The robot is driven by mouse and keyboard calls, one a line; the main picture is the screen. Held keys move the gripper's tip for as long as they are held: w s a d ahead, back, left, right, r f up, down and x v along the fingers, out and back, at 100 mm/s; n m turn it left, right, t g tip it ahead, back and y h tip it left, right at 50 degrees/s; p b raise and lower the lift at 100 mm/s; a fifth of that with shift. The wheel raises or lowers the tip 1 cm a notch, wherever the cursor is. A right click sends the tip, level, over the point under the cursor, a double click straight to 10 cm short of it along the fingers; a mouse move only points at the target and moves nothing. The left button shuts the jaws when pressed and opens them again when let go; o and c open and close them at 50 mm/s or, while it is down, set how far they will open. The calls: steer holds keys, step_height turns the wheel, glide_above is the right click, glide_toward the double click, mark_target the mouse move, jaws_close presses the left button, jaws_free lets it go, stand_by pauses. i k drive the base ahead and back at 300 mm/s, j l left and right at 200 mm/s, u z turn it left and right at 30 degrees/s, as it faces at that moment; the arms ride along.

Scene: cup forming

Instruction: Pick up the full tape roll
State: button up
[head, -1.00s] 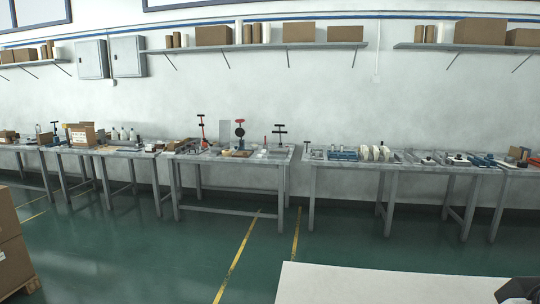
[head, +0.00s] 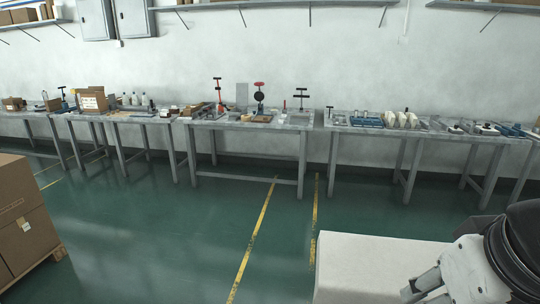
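I cannot pick out the full tape roll for certain. Several white rounded pieces (head: 401,119) stand in a row on the right-hand workbench (head: 345,129) in the head view. They are too small to tell whether any is a tape roll. Part of my arm shows at the bottom right corner, in white and black. I cannot make out my gripper's fingertips. My arm is far from the benches.
A row of grey benches along the wall holds a red-handled tool (head: 219,95), a cardboard box (head: 92,101) and white bottles (head: 134,99). A white surface (head: 365,262) stands close at bottom right. Stacked cartons (head: 22,215) stand at left. Green floor between is clear.

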mark_target(244, 118)
steer(key=i+j+u, duration=0.25)
steer(key=j+u, duration=0.15)
steer(key=i+j+u, duration=0.55)
steer(key=u, duration=0.2)
steer(key=i+j+u, duration=0.2)
steer(key=i, duration=0.6)
steer(key=i+z, duration=0.85)
steer(key=i+l+z, duration=0.15)
steer(key=i+z, duration=0.2)
steer(key=i, duration=0.2)
steer(key=i+z, duration=0.35)
steer(key=i, duration=0.25)
steer(key=i+z, duration=0.1)
steer(key=i, duration=0.85)
steer(key=i+j, duration=0.15)
steer(key=i, duration=0.8)
steer(key=i+l+u, duration=0.2)
steer(key=i+l, duration=0.3)
steer(key=i+l+u, duration=0.2)
steer(key=i+l, duration=0.3)
steer(key=i+l+u, duration=0.25)
steer(key=i+l, duration=0.2)
steer(key=l, duration=0.25)
